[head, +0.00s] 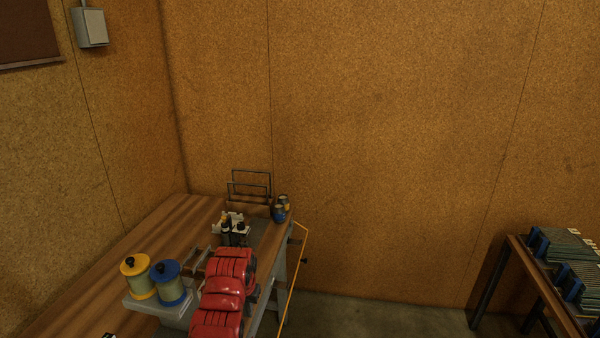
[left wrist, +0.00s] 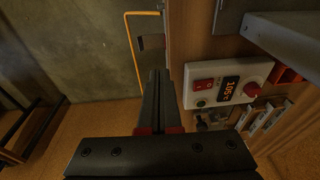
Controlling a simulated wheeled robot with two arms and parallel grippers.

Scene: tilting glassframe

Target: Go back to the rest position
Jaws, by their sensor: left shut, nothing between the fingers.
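My left gripper (left wrist: 158,75) shows in the left wrist view. Its two dark fingers, with red parts at their base, are shut together with nothing between them. They point down past the front of the wooden bench, above the grey floor. In the head view my red left arm reaches up from the bottom over the bench's right edge, and its gripper is hard to make out there. My right gripper is in neither view.
The wooden bench (head: 97,285) bears yellow (head: 138,278) and blue (head: 171,284) spools and small jars (head: 280,210). A control panel (left wrist: 225,84) with a red knob is close right of my fingers. An orange frame (head: 291,290) stands beside the bench. A rack table (head: 545,275) is at right.

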